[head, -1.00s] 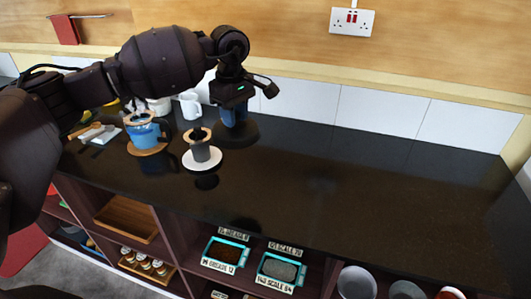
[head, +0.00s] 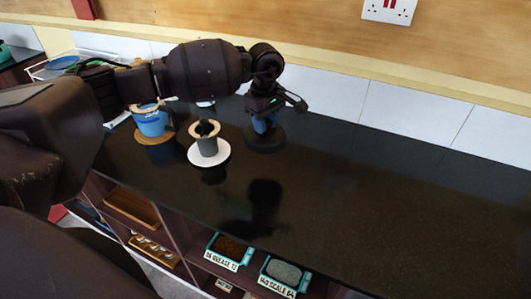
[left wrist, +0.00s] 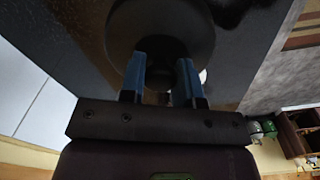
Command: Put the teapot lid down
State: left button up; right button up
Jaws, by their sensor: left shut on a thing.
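My left gripper (head: 264,122) is shut on the knob of a dark round lid (head: 265,143), with the blue fingers on either side of the knob. The lid is level, to the right of a grey cup-like piece, and seems a little above the black counter (head: 380,205); whether its edge touches cannot be told. In the left wrist view, the lid (left wrist: 160,28) fills the top middle, between and beyond the blue fingers (left wrist: 160,82). A blue pot (head: 152,123) with a wooden rim stands on a wooden coaster (head: 155,138), partly behind my arm. My right gripper is not in view.
The counter to the right is clear. Tiles and a wall (head: 400,110) bound the back. Open shelves with trays (head: 232,249) lie below the front edge.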

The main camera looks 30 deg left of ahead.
pick_arm(q)
notch_tip(320, 180, down, 8)
jog(key=shift+r, duration=0.15)
notch_tip(320, 180, down, 3)
jog(key=shift+f+p, duration=0.1)
jog(key=shift+p, duration=0.3)
jog(key=shift+f, duration=0.35)
jog(key=o, duration=0.8)
jog(key=shift+o, duration=0.6)
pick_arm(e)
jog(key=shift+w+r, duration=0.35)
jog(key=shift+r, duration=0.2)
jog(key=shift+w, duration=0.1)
